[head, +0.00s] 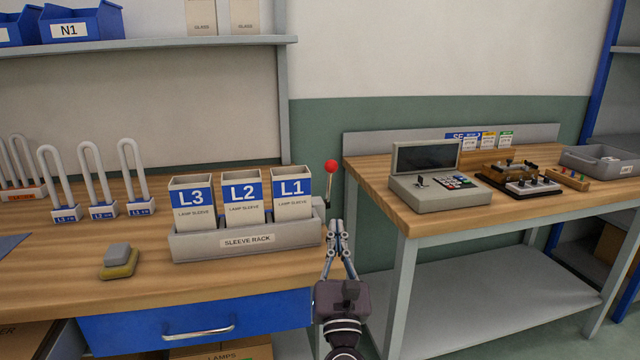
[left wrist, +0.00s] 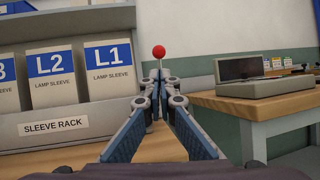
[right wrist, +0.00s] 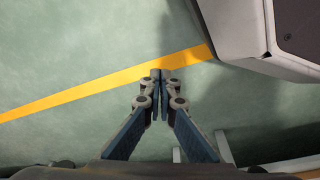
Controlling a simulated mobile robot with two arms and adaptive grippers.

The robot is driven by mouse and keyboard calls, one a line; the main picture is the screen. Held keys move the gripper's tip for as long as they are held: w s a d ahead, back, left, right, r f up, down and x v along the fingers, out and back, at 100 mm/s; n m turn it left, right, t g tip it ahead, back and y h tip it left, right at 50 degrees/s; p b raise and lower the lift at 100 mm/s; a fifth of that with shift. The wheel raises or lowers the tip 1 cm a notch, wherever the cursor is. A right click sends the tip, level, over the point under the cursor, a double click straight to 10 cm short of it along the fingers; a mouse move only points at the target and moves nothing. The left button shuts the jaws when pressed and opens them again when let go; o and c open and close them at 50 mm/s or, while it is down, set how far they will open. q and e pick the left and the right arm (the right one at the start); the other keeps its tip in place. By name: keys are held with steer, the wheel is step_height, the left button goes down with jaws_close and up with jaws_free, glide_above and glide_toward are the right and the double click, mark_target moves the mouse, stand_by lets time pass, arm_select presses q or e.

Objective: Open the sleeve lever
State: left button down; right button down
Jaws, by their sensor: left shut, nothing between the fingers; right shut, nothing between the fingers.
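The sleeve lever is a thin grey rod with a red ball knob (head: 330,166), standing upright at the right end of the sleeve rack (head: 247,240). The knob also shows in the left wrist view (left wrist: 158,52), just above and beyond my fingertips. The rack holds the L3, L2 and L1 lamp sleeves (head: 292,192). My left gripper (head: 337,224) is shut and empty, below the knob and by the rack's right end. Whether it touches the lever cannot be told. My right gripper (right wrist: 158,74) is shut and empty, over the floor, away from the bench.
Lamp tubes (head: 92,176) stand on the bench at left. A sponge-like block (head: 118,260) lies in front of the rack. To the right, across a gap, a second table (head: 400,212) holds a console (head: 446,188), small fixtures and a grey bin (head: 604,160).

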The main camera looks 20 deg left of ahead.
mark_target(332, 172)
arm_select(q)
steer(key=shift+a, duration=0.1)
